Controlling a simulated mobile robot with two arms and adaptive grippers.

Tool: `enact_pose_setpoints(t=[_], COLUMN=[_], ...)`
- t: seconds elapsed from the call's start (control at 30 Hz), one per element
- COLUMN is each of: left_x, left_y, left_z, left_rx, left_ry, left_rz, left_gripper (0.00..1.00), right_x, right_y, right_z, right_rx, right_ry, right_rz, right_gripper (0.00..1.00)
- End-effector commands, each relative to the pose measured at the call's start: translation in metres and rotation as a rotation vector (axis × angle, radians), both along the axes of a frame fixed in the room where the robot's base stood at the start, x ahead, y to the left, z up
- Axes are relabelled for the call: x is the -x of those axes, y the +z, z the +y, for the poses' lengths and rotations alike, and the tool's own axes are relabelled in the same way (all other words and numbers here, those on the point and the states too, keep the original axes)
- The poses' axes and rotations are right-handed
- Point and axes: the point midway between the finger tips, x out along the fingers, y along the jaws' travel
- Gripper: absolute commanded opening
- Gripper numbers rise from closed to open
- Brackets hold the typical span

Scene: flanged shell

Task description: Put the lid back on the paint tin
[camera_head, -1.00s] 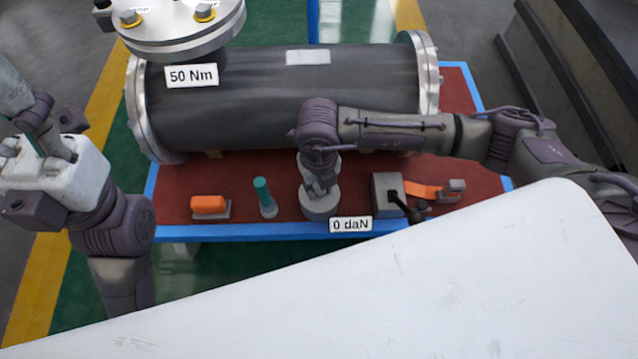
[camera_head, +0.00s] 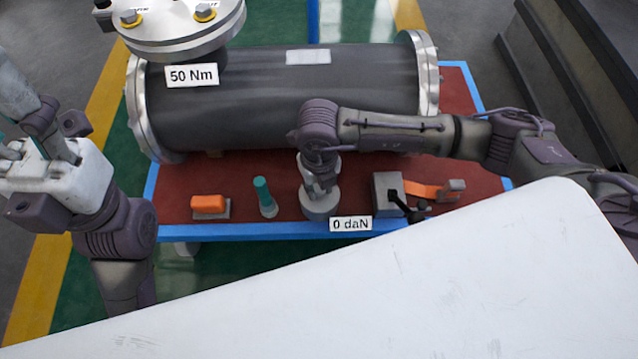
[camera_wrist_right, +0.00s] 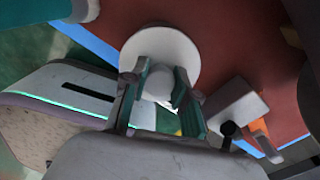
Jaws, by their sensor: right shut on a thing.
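My right gripper (camera_head: 320,190) points down over a round grey piece (camera_head: 321,208) near the table's front edge. In the right wrist view its teal-padded fingers (camera_wrist_right: 160,92) are shut on a pale knob (camera_wrist_right: 158,84) in the middle of a pale disc (camera_wrist_right: 160,45), which looks like the lid. I cannot tell the paint tin from the lid; the gripper hides part of them, and whether the lid is seated does not show. My left gripper (camera_head: 40,145) is at the far left, off the table, its fingers seen at a poor angle.
A large dark flanged shell (camera_head: 285,100) fills the back of the red table (camera_head: 465,90). An orange block (camera_head: 209,203) and a teal peg (camera_head: 264,195) stand left of the right gripper. A grey block with an orange lever (camera_head: 425,190) is close on its right.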

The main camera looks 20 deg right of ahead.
Motion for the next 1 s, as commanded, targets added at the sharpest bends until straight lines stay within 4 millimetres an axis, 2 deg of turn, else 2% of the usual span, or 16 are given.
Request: enact_pose_setpoints(t=[0.83,0.87,1.0], left_x=[0.0004,0.0004,0.0003], left_y=[0.0013,0.0012,0.0009], left_z=[0.0001,0.0001,0.0001], left_rx=[0.0,0.0,0.0], left_ry=[0.0,0.0,0.0], left_rz=[-0.002,-0.002,-0.001], left_gripper=[0.53,0.53,0.53], right_x=[-0.0002,-0.0002,-0.0002], right_y=[-0.0013,-0.0013,-0.0013], right_z=[0.0001,0.0001,0.0001], right_rx=[0.0,0.0,0.0], right_ry=[0.0,0.0,0.0], right_rz=[0.0,0.0,0.0], right_gripper=[0.0,0.33,0.56])
